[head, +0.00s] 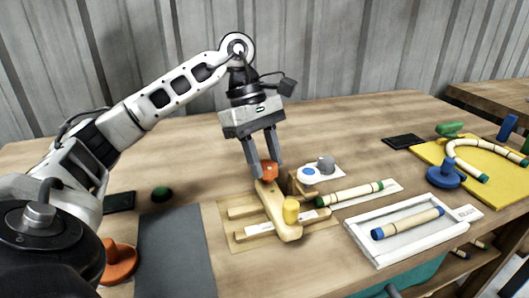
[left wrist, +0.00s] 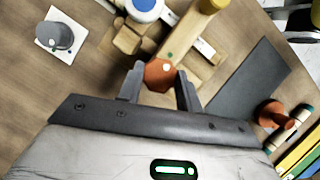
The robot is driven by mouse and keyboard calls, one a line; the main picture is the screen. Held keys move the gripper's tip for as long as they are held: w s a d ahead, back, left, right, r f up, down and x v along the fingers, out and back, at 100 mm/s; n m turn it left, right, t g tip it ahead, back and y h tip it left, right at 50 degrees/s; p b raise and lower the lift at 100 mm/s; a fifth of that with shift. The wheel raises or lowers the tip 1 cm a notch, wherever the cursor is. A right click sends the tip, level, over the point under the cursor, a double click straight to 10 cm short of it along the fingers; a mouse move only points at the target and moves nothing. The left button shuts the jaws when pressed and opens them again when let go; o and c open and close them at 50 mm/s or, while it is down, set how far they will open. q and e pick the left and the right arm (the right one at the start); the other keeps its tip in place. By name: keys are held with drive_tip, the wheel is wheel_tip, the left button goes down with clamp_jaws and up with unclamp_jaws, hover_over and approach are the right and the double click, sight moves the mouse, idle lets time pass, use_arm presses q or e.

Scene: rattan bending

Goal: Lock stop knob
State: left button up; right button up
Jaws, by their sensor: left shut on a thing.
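The stop knob (head: 268,170) is an orange-red, many-sided knob at the back end of a light wooden fixture (head: 284,229). My left gripper (head: 265,168) points down at it, with its two fingers on either side. In the left wrist view the knob (left wrist: 159,75) sits between the fingertips, and the gripper (left wrist: 160,78) is shut on it. A small white dot shows on the knob's top. The knob's underside is hidden. My right gripper is not seen in either view.
A yellow peg (head: 291,211) stands on the fixture's front end. Close to the right are a blue-and-white button (head: 308,175) and a grey knob (head: 326,164). A dark mat (head: 176,252) lies left.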

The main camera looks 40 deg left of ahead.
use_arm(q)
drive_tip(key=shift+m, duration=0.3)
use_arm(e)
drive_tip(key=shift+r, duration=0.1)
use_arm(q)
drive_tip(key=o, duration=1)
drive_tip(key=p+v, duration=0.8)
drive_tip(key=v, duration=0.8)
drive_tip(key=shift+w, duration=0.15)
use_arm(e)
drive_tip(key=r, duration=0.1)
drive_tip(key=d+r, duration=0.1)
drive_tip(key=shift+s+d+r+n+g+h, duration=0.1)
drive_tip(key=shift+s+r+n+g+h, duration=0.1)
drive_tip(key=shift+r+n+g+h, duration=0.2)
use_arm(q)
drive_tip(key=shift+d, duration=0.1)
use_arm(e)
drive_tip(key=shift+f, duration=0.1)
